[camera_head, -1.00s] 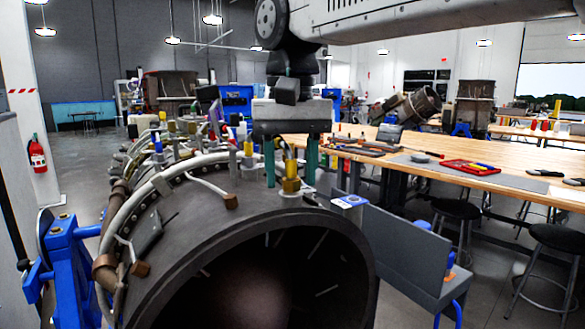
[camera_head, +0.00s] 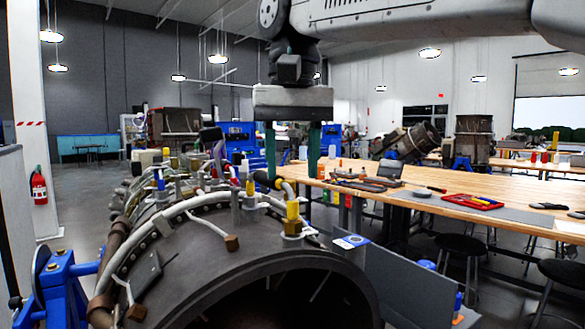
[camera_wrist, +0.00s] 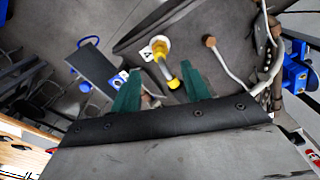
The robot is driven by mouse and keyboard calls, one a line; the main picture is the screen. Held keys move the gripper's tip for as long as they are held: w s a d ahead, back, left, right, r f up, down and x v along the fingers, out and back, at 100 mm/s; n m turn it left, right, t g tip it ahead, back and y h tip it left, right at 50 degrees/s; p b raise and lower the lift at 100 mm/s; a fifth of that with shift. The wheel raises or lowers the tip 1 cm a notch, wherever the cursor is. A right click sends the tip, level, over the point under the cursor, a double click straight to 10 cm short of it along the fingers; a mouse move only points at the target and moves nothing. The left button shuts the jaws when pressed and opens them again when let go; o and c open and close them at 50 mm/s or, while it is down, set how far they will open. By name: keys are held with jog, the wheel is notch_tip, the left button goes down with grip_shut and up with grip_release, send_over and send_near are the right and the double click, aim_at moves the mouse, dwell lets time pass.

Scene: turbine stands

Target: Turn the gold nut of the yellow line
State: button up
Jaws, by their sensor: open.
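The yellow line shows as a yellow sleeve (camera_head: 292,209) with a grey hose bending from its top to the left, ending in a dark and yellow tip. The gold nut (camera_head: 291,227) sits at the sleeve's base on top of the dark turbine casing (camera_head: 215,250). In the wrist view the yellow fitting (camera_wrist: 160,49) stands on a pale plate beyond the fingertips, with the hose running toward my gripper. The wrist view shows the fingers (camera_wrist: 160,75) spread either side of the hose.
Other fittings, including a blue-topped one (camera_head: 161,181), and pale pipes crowd the casing to the left. A blue stand (camera_head: 62,290) holds the casing. A wooden bench (camera_head: 450,185) with tools and a red tray (camera_head: 472,201) lies behind right. Dark stools (camera_head: 470,247) stand at right.

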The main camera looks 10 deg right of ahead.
aim_at(296, 221)
jog(key=n, duration=0.4)
jog(key=shift+s+d+n, duration=0.15)
jog(key=shift+n, duration=0.25)
jog(key=n, duration=0.5)
jog(key=shift+s+n, duration=0.1)
jog(key=shift+n, duration=0.3)
jog(key=shift+d+f+n, duration=0.1)
jog(key=shift+f+n, duration=0.1)
jog(key=shift+n, duration=0.5)
notch_tip(296, 221, down, 8)
jog(key=shift+r, duration=0.25)
jog(key=c, duration=1)
